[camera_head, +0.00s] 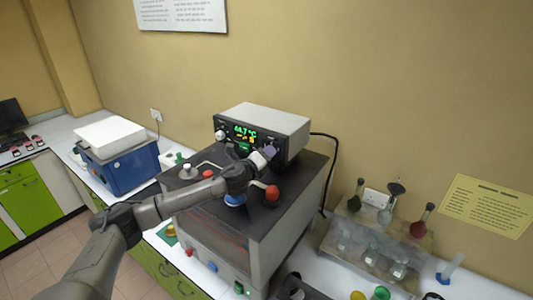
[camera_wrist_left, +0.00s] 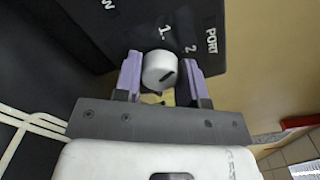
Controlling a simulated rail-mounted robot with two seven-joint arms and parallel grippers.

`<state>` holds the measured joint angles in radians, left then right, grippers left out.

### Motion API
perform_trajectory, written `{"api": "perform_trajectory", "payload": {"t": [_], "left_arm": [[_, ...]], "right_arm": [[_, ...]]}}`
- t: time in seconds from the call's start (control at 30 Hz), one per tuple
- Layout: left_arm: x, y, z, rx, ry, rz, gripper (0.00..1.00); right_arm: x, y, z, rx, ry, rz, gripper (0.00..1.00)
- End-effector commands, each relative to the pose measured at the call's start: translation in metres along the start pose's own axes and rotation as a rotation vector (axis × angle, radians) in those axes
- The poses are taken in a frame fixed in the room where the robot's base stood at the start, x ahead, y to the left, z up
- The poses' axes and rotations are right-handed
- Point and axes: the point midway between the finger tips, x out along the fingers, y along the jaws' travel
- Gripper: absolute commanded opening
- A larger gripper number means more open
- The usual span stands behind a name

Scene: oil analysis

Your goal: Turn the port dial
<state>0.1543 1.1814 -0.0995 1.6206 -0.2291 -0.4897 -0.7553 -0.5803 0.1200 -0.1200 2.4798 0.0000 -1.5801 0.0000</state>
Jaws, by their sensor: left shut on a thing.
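The port dial (camera_wrist_left: 159,66) is a round white knob with a dark pointer mark, on a black panel (camera_wrist_left: 120,22) marked 1, 2 and PORT in the left wrist view. The mark points toward the lower left to upper right; which label it is set to, I cannot tell. My left gripper (camera_wrist_left: 162,76) is shut on the dial, with one purple finger on each side. In the head view my left gripper (camera_head: 269,152) is at the right part of the control box's front, and hides the dial. My right gripper is not in view.
The grey control box (camera_head: 262,119) has a lit green display and stands on a dark-topped apparatus (camera_head: 305,182). Red and blue knobs stand close under my left arm. A blue box (camera_head: 125,168) is at left, flasks in a rack (camera_head: 372,240) at right.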

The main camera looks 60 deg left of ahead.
Motion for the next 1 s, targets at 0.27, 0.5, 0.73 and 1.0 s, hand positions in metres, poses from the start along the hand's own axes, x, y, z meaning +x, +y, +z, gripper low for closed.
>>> {"api": "perform_trajectory", "payload": {"t": [0.27,0.5,0.73,1.0], "left_arm": [[0.0,-0.002,0.002,0.23,-0.001,0.0,0.14],[0.0,-0.001,0.001,0.367,-0.002,0.0,0.14],[0.0,-0.001,0.001,0.439,-0.001,0.0,0.14],[0.0,-0.001,0.0,0.466,-0.001,0.0,0.14]], "right_arm": [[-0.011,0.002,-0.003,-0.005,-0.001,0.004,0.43],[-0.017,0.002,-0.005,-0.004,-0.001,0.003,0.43],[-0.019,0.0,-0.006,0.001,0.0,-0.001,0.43],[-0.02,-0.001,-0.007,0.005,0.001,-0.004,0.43]]}}
